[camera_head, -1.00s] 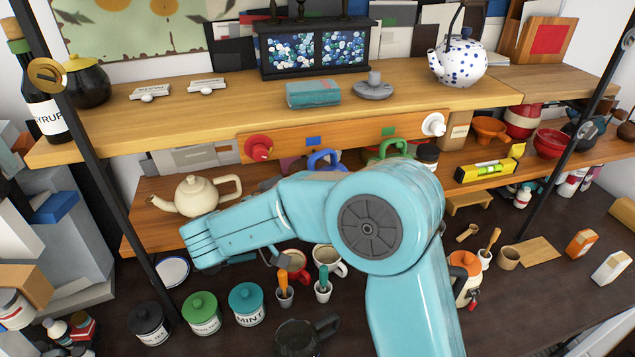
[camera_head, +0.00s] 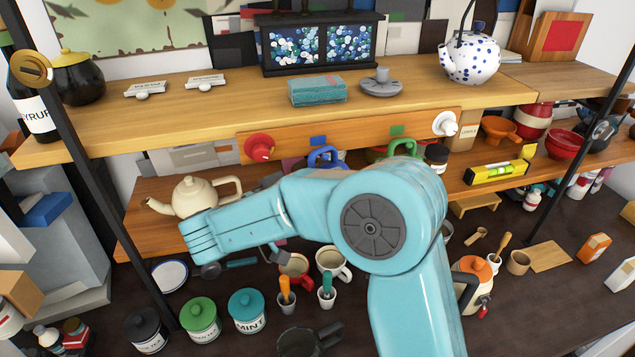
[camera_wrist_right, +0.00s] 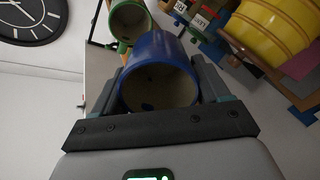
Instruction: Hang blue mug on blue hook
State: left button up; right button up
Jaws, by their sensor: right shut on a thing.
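The blue mug (camera_wrist_right: 146,58) is held between the two fingers of my right gripper (camera_wrist_right: 160,88), its open mouth facing the wrist camera. In the head view, a blue looped part (camera_head: 325,156), apparently its handle, shows above my right arm, just below a blue square marker (camera_head: 319,141) on the wooden rail. My arm hides the rest of the mug and the gripper there. I cannot make out the blue hook itself, nor whether the mug touches it. My left gripper is not in view.
A green mug (camera_head: 403,147) is beneath the green marker, close to the blue one. A cream teapot (camera_head: 190,196) stands on the lower shelf at left.

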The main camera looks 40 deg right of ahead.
jog(key=shift+w, duration=0.1)
jog(key=shift+s+a, duration=0.15)
jog(key=shift+s, duration=0.1)
jog(key=shift+w+f, duration=0.15)
jog(key=shift+w, duration=0.1)
jog(key=shift+s, duration=0.2)
jog(key=o, duration=1.1)
jog(key=shift+w, duration=0.2)
jog(key=shift+s, duration=0.15)
